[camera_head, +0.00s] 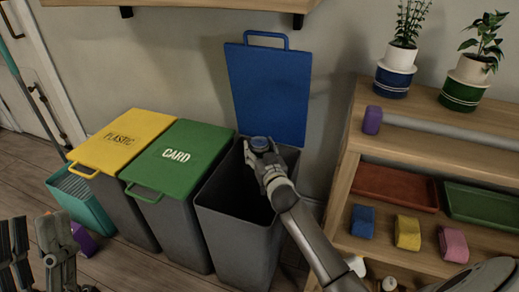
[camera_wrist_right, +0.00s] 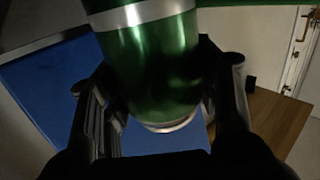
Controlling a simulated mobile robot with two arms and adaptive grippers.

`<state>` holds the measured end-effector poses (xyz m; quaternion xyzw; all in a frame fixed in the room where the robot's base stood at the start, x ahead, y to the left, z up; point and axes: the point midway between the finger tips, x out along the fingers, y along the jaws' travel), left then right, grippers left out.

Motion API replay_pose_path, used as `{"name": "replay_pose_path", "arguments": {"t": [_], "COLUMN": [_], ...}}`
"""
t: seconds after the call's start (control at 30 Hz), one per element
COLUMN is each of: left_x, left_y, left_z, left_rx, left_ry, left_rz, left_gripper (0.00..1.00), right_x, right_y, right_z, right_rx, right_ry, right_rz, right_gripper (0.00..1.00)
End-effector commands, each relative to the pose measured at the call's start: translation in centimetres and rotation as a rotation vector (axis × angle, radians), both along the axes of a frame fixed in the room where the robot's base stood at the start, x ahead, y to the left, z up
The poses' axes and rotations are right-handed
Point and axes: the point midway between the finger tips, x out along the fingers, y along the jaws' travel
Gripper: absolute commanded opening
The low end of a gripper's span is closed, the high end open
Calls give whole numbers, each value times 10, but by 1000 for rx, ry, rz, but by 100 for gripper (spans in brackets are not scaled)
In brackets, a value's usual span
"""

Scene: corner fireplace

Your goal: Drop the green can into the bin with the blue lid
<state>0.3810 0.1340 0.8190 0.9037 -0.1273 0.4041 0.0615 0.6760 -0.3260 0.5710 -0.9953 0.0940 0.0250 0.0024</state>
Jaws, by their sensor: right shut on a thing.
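The bin (camera_head: 235,235) with the blue lid (camera_head: 268,95) stands right of the green-lidded bin in the head view. Its blue lid is raised upright near the wall, and the bin's mouth is open. My right gripper (camera_head: 262,155) is over the mouth of this bin. It is shut on the green can (camera_wrist_right: 155,70), which shows green with a silver band in the right wrist view; in the head view the gripper mostly hides it. The blue lid also fills the left of the wrist view (camera_wrist_right: 45,85). My left gripper (camera_head: 38,250) is at the lower left, fingers apart and empty.
Bins with a yellow PLASTIC lid (camera_head: 123,140) and a green CARD lid (camera_head: 180,158) stand closed on the left. A teal basket (camera_head: 85,210) is beside them. A wooden shelf (camera_head: 345,185) with trays, coloured blocks and potted plants stands on the right.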

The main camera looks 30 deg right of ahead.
Motion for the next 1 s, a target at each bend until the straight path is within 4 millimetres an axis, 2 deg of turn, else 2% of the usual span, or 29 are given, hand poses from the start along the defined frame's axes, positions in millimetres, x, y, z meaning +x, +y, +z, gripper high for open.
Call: {"name": "replay_pose_path", "arguments": {"t": [0.03,0.07,0.23,0.53,0.67,1.0], "left_x": [0,0,0,0,0,0], "left_y": [0,0,0,0,0,0], "left_z": [0,0,0,0,0,0], "left_rx": [0,0,0,1,1,1], "left_ry": [0,0,1,2,2,2], "left_rz": [0,0,0,0,0,0], "left_gripper": [40,40,40,40,40,40], "right_x": [0,0,0,0,0,0], "right_y": [0,0,0,0,0,0], "right_z": [0,0,0,0,7,69], "right_rx": [0,0,0,0,-1,-1], "right_ry": [0,0,0,0,-2,-5], "right_rz": [0,0,0,0,-1,1], "right_gripper": [46,59,81,82,82,82]}}
